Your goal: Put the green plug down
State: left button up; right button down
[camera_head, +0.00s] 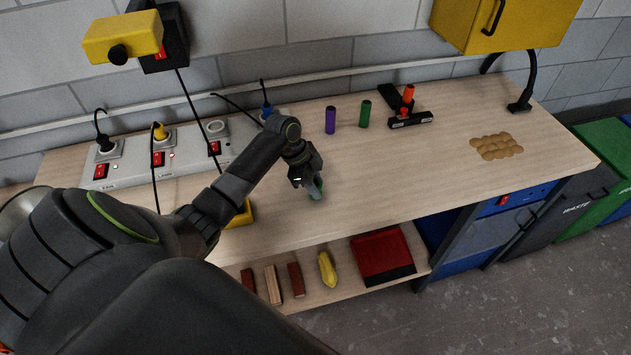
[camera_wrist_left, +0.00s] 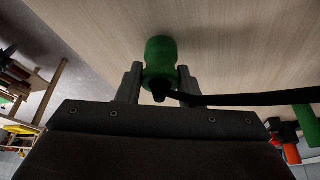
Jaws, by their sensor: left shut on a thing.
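The green plug (camera_head: 316,190) is in my left gripper (camera_head: 314,184), near the front middle of the wooden bench top (camera_head: 400,175). In the left wrist view the green plug (camera_wrist_left: 160,52) is between the two fingers of the left gripper (camera_wrist_left: 160,82), with the bench surface behind it. A black cable (camera_wrist_left: 250,98) runs from the plug to the right. I cannot tell whether the plug touches the bench. My right gripper is not in view.
A power strip (camera_head: 130,172) with plugs and red switches stands at the back left. Purple (camera_head: 330,121) and green (camera_head: 365,114) cylinders stand at the back. A yellow block (camera_head: 240,215) sits beside my arm. Brown lumpy pieces (camera_head: 496,146) lie right. Bench right of the gripper is clear.

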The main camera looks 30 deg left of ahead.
pick_arm(q)
jog(key=shift+f, duration=0.1)
jog(key=shift+f+b, duration=0.35)
jog(key=shift+f, duration=0.2)
jog(key=o, duration=1.1)
jog(key=shift+c, duration=0.2)
